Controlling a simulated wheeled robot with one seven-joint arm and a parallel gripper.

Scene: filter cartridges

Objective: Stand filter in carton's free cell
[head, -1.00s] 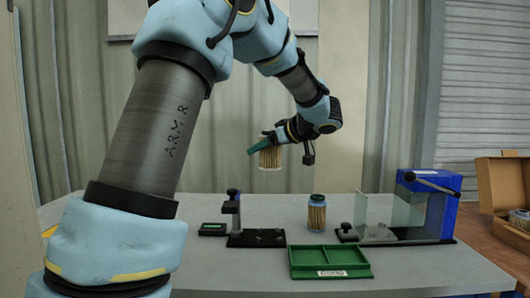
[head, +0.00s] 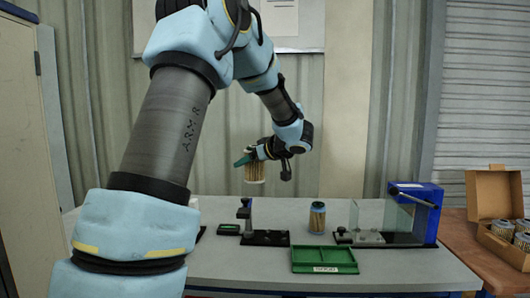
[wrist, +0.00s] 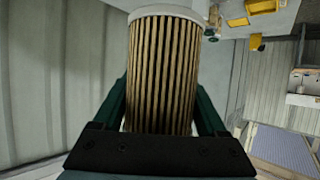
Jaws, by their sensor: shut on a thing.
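My gripper (head: 246,160) is shut on a pleated tan filter (head: 254,172) with pale end caps and holds it upright above the back of the table. In the wrist view the filter (wrist: 162,75) sits between the two green fingers (wrist: 160,108). The carton (head: 484,195) is an open brown cardboard box on a brown surface at the far right. Several filters (head: 502,230) show inside it. The free cell cannot be made out from here. My gripper is well to the left of the carton.
A second filter-like cylinder with a blue-green top (head: 317,217) stands on the grey table (head: 400,270). A green tray (head: 323,259) lies in front.

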